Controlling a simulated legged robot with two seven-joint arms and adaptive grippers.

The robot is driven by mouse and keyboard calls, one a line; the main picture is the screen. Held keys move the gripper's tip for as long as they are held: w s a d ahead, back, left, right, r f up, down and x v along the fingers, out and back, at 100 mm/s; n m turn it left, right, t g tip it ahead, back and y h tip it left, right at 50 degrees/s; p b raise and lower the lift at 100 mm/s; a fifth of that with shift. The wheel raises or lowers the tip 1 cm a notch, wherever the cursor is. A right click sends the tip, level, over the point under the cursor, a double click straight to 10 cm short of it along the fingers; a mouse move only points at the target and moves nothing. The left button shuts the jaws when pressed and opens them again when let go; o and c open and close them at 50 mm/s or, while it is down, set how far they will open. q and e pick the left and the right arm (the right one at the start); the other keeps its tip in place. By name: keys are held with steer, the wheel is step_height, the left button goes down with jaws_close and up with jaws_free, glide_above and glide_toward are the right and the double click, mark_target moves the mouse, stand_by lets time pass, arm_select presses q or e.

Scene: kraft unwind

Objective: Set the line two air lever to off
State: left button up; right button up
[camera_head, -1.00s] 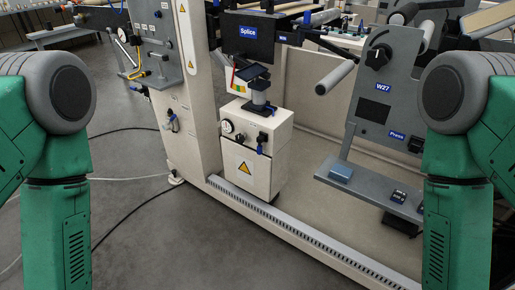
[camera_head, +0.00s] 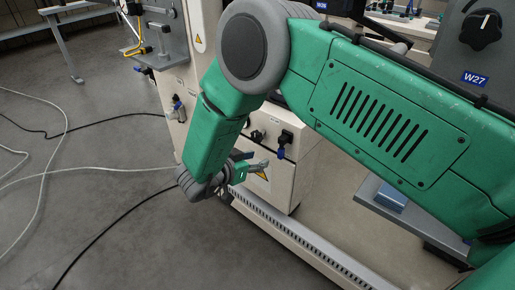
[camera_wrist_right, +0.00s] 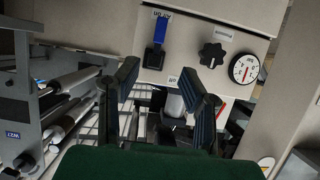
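A blue-handled air lever (camera_head: 281,153) hangs on the front of a cream box, beside a black knob. My right gripper (camera_head: 256,162) is in front of the box, lower and left of the lever in the head view. In the wrist view its two fingers (camera_wrist_right: 159,69) are apart and empty, with the lever beyond the gap. My left gripper is out of view.
The cream box (camera_head: 303,170) also carries a black knob (camera_wrist_right: 212,55) and a round gauge (camera_wrist_right: 244,68). Another small valve (camera_head: 177,108) sits on the machine column at left. A grey shelf (camera_head: 375,192) stands at right. Cables lie on the open floor at left.

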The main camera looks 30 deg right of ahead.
mark_target(279, 151)
steer(key=b+x, duration=0.4)
steer(key=x, duration=0.9)
steer(key=shift+s, duration=0.1)
steer(key=shift+d+f, duration=0.1)
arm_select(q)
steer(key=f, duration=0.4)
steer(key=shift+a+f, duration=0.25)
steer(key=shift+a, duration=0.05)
